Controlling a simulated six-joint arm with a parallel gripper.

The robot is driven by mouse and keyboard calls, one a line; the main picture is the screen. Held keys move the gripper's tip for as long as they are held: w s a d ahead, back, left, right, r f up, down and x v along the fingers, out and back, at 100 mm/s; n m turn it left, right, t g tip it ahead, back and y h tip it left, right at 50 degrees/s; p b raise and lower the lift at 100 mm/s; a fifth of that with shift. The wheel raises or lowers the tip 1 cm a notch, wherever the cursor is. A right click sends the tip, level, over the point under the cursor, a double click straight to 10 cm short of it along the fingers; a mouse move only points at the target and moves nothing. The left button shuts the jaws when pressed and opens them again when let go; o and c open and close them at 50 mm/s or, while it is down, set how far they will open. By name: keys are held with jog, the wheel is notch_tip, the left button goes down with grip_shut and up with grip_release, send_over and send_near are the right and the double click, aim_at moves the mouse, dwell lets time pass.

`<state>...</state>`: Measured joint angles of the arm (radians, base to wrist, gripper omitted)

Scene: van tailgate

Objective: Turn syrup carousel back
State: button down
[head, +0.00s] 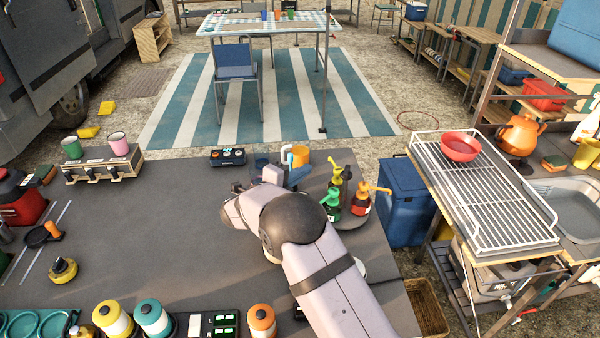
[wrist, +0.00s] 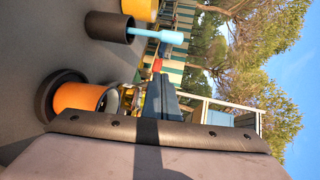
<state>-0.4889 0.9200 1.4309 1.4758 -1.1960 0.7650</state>
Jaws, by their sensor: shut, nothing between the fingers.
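The syrup carousel (head: 352,221) is a dark round tray near the right edge of the counter in the head view. It bears a green pump bottle (head: 331,205), a yellow-topped bottle (head: 337,178) and a red bottle with an orange pump (head: 361,203). My arm hides part of the tray's near side.
The wrist view shows a dark cup with a light blue handle (wrist: 110,27) and an orange vessel by a dark disc (wrist: 80,97). A small dark box (head: 228,157) sits at the back edge.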

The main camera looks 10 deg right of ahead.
jog(key=shift+f, duration=0.1)
jog(key=w+b, duration=0.1)
jog(key=w+d+b, duration=0.1)
jog(key=shift+w+d, duration=0.3)
jog(key=shift+a, duration=0.1)
jog(key=s+a+r+b, duration=0.2)
jog(key=a+r, duration=0.1)
jog(key=a, duration=1)
jog(key=shift+s+a, duration=0.2)
